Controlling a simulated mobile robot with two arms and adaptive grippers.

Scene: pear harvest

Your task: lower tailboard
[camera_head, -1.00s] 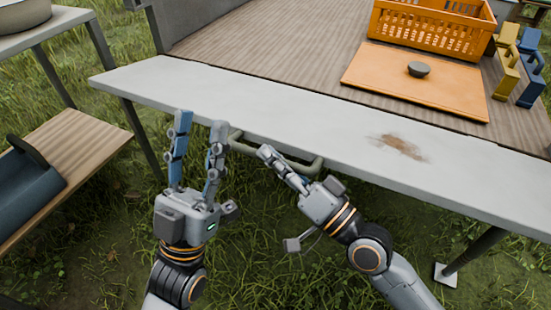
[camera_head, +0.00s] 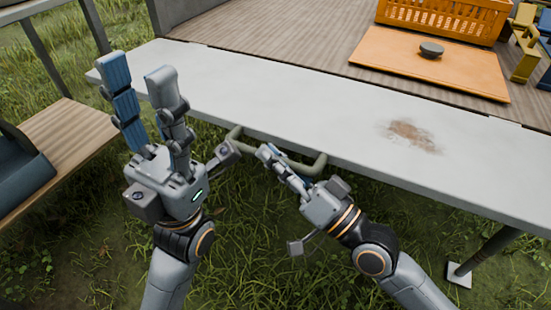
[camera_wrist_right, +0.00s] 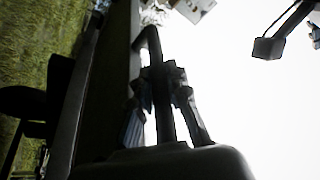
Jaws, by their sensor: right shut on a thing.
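The tailboard (camera_head: 300,105) is a pale grey panel with a brown stain, lying roughly flat across the front of the wooden bed. A grey-green handle (camera_head: 316,166) is fixed along its front edge. My right gripper (camera_head: 268,153) is shut on the handle. In the right wrist view the handle (camera_wrist_right: 158,80) shows as a dark bar running between the two fingers of my right gripper (camera_wrist_right: 160,95). My left gripper (camera_head: 137,68) is open and empty, fingers pointing up, over the left end of the tailboard; its exact height above the panel is unclear.
On the bed (camera_head: 290,45) lie an orange board (camera_head: 430,67) with a dark round object (camera_head: 431,50) and an orange crate (camera_head: 445,18). Yellow clamp-like parts (camera_head: 525,55) stand at right. A wooden bench (camera_head: 65,150) is at left. Grass lies below.

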